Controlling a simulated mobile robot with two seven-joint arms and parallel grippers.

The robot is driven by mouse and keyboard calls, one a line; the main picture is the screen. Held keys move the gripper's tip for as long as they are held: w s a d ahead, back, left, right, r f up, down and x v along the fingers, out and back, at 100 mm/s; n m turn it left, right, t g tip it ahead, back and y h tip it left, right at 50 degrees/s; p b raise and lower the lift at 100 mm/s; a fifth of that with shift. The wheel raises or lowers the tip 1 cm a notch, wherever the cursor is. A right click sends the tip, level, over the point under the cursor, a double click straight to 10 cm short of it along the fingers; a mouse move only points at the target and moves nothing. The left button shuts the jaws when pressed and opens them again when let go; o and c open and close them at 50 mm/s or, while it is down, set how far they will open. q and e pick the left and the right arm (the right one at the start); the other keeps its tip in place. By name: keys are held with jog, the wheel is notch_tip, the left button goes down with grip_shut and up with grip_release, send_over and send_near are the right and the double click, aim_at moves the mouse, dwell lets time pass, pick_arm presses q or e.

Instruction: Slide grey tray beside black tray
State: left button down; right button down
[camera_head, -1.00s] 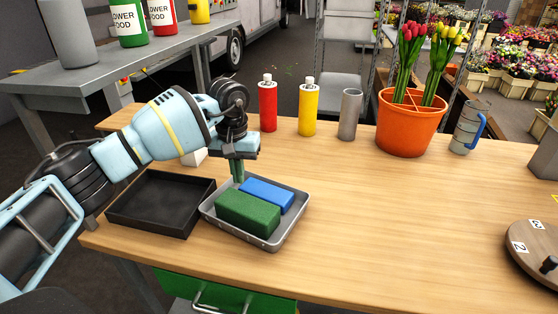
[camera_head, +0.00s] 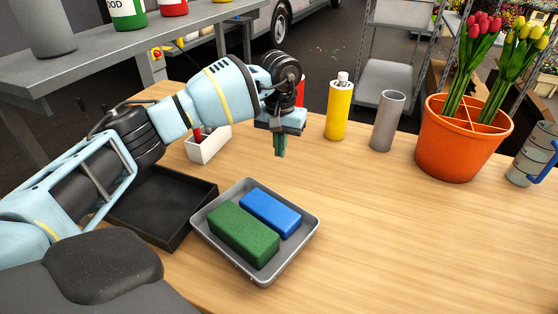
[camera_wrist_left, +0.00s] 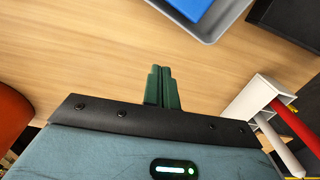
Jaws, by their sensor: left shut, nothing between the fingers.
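The grey tray (camera_head: 299,252) lies on the wooden table, holding a green block (camera_head: 243,234) and a blue block (camera_head: 270,212). The black tray (camera_head: 158,205) is just to its left, partly hidden by my left arm; their near sides are close together, and I cannot tell if they touch. My left gripper (camera_head: 280,150) is shut and empty, above the table behind the grey tray and clear of it. In the left wrist view, its green fingers (camera_wrist_left: 162,88) are together, with a corner of the grey tray (camera_wrist_left: 225,22) at the top. My right gripper is not in view.
A white box with tools (camera_head: 207,143) stands behind the black tray. A yellow bottle (camera_head: 338,110), a grey cylinder (camera_head: 387,121), an orange pot of tulips (camera_head: 460,140) and a grey jug (camera_head: 530,155) line the back. The table right of the grey tray is clear.

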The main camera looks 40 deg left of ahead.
pick_arm(q)
notch_tip(320, 180, down, 10)
jog(key=shift+r, duration=0.25)
jog(key=s, duration=0.1)
jog(key=p, duration=0.1)
jog(key=s, duration=0.1)
jog(key=shift+s+d+r+p, duration=0.3)
jog(key=shift+d+r, duration=0.05)
jog(key=shift+s+d, duration=0.1)
jog(key=shift+s, duration=0.15)
jog(key=shift+s+d+f, duration=0.1)
jog(key=shift+s+f, duration=0.05)
jog(key=shift+s, duration=0.15)
